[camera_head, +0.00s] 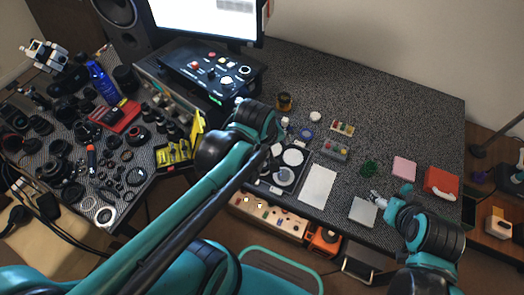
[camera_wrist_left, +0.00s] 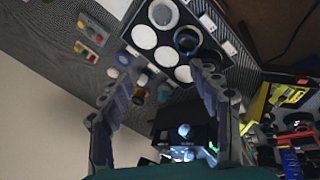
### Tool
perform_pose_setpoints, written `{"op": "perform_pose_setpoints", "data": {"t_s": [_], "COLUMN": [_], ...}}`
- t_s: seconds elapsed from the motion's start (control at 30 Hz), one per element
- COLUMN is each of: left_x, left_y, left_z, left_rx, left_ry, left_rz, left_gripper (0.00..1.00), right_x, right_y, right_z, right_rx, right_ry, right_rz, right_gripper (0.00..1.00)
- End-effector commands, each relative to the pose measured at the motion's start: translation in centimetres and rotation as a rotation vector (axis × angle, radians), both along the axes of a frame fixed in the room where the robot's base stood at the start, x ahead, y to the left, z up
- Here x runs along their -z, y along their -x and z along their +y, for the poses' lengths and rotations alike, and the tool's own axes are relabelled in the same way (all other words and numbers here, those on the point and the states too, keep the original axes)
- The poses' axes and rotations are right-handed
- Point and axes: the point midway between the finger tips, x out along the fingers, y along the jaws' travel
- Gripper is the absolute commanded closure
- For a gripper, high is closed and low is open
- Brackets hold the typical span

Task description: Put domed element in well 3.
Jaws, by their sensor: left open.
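A dark tray (camera_head: 262,186) with several white round wells stands near the front of the table; it also shows at the top of the left wrist view (camera_wrist_left: 214,18). A dark ring (camera_wrist_left: 187,40) sits over one of its wells. I cannot read well numbers. Small round parts stand behind the tray, among them a white one (camera_head: 316,117) and a blue-rimmed one (camera_head: 307,133); I cannot tell which is the domed element. My left gripper (camera_head: 272,150) is over the tray's left side, open and empty in the left wrist view (camera_wrist_left: 160,82). My right gripper (camera_head: 376,196) is beside a pale grey pad.
An amber jar (camera_head: 284,102) and a grey box with coloured buttons (camera_head: 334,149) stand behind the tray. A white sheet (camera_head: 318,186) lies right of it. A control box (camera_head: 210,68) and yellow bin (camera_head: 175,152) are left. The back right of the table is clear.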

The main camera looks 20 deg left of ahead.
Motion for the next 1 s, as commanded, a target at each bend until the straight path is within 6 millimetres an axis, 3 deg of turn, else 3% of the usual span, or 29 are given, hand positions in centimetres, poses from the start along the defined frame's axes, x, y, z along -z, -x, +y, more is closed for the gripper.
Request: {"op": "perform_pose_setpoints", "data": {"t_s": [0.2,0.33,0.5,1.0], "left_x": [-1.8,-2.2,-2.3,-2.3], "left_y": [3.2,4.0,4.3,4.2], "left_z": [1.1,1.4,1.5,1.5], "left_rx": [0.537,0.716,0.793,0.793], "left_ry": [-0.284,-0.403,-0.458,-0.458], "left_rz": [-0.156,-0.202,-0.219,-0.217], "left_gripper": [0.38,0.38,0.38,0.38], "right_x": [0.0,0.0,0.0,0.0], "right_y": [0.0,0.0,0.0,0.0], "right_z": [0.0,0.0,0.0,0.0], "right_rx": [0.000,0.000,0.000,0.000], "right_ry": [0.000,0.000,0.000,0.000], "right_rz": [0.000,0.000,0.000,0.000], "right_gripper": [0.30,0.30,0.30,0.30]}}
